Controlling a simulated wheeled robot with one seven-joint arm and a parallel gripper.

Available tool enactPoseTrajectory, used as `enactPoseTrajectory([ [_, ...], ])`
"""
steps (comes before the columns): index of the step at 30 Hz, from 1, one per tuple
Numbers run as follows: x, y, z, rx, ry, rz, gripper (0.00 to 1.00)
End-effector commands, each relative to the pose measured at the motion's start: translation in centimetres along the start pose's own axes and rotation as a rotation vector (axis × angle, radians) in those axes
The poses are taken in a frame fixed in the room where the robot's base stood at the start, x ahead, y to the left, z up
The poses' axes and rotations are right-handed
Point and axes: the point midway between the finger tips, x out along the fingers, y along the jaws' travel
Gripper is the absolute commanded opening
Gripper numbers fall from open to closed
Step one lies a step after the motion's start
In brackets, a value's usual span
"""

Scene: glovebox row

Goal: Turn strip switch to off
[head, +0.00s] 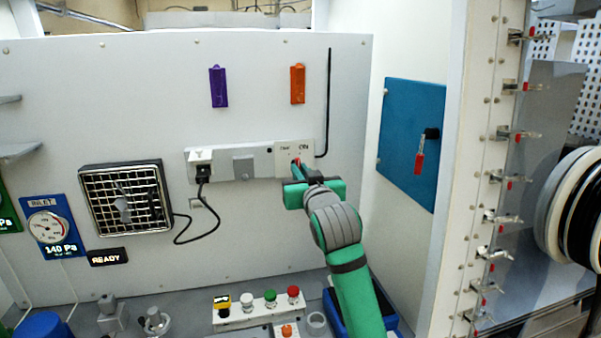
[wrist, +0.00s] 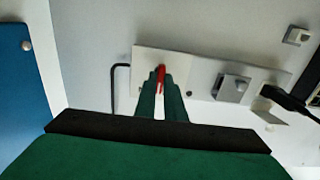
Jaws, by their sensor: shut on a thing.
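The strip switch is a small red lever (wrist: 161,78) on a pale plate (head: 307,151) at the right end of the grey power strip (head: 222,166). The strip is mounted on the white back wall. The plate bears a label at its upper left, too small to read surely, and "ON" at its upper right. My gripper (head: 298,168) is at the plate in the head view. In the wrist view its green fingers (wrist: 160,92) are shut on the red lever, which shows between and above the fingertips. The lever's lower part is hidden by the fingers.
A black plug (head: 202,172) with a cord sits at the strip's left end, near a fan grille (head: 126,197). A blue panel (head: 412,142) with a red-handled key stands at right. Coloured buttons (head: 270,298) and a blue bin (head: 388,318) are below.

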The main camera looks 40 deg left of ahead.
Motion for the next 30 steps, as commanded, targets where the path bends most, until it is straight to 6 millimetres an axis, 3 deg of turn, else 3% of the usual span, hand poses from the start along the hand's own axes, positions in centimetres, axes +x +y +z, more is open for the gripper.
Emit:
enactPoseTrajectory([
  [7,-0.1,0.2,-0.1,0.000,0.003,0.003,0.00],
  [8,-0.1,0.2,-0.1,0.000,0.003,0.003,0.17],
  [9,-0.1,0.2,-0.1,0.000,0.003,0.003,0.26],
  [10,-0.1,0.2,-0.1,0.000,0.003,0.003,0.28],
  [21,-0.5,0.1,-0.1,0.001,0.002,0.001,0.28],
  [30,-5.4,0.1,-0.1,0.000,0.004,0.002,0.28],
])
